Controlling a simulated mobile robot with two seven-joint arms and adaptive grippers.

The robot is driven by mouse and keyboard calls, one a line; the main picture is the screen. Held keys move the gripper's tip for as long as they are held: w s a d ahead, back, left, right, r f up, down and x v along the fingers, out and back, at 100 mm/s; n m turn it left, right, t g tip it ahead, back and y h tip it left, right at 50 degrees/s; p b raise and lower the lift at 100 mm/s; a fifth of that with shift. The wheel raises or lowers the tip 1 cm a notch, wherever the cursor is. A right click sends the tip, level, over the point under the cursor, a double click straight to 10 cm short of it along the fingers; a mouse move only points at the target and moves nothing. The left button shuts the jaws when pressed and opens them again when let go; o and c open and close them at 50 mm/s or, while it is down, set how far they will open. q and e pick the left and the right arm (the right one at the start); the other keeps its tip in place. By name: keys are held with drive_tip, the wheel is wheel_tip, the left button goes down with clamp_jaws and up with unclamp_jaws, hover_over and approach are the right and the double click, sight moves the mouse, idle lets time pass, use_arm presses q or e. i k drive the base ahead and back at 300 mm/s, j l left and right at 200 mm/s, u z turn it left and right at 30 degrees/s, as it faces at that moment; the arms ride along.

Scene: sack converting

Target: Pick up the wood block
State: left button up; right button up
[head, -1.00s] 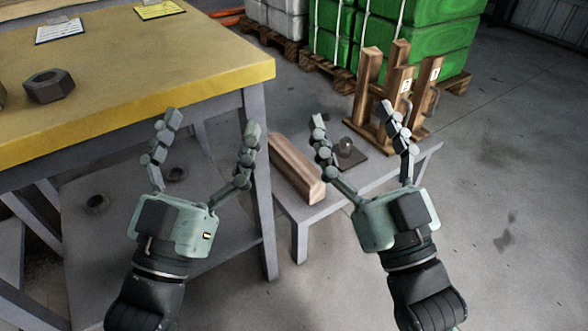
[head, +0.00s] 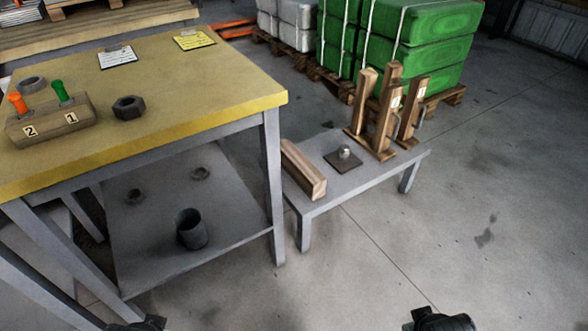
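A plain wood block (head: 303,170), a long brown bar, lies on the left end of a low grey bench (head: 345,192) in the head view. Nothing touches it from above. Another wooden block (head: 52,123), marked 2 and 1, stands on the yellow-topped table (head: 190,90) with an orange and a green handled piece in it.
The bench also holds a dark plate with a knob (head: 343,158) and upright wooden stands (head: 387,115). A dark nut (head: 129,107) is on the table. A cup (head: 191,229) stands on the lower shelf. Floor right of the bench is clear.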

sight(309, 178)
drive_tip(key=l+u, duration=0.1)
drive_tip(key=u, duration=0.3)
drive_tip(key=l+u, duration=0.15)
drive_tip(key=u, duration=0.25)
drive_tip(key=l+u, duration=0.15)
drive_tip(key=u, duration=0.25)
drive_tip(key=l+u, duration=0.25)
drive_tip(key=k+l+u, duration=0.2)
drive_tip(key=l, duration=0.25)
drive_tip(key=l+u, duration=0.25)
drive_tip(key=k+l+u, duration=0.1)
drive_tip(key=l, duration=0.3)
drive_tip(key=k+l, duration=0.2)
drive_tip(key=l, duration=0.15)
drive_tip(key=k+l+u, duration=0.15)
drive_tip(key=l, duration=0.25)
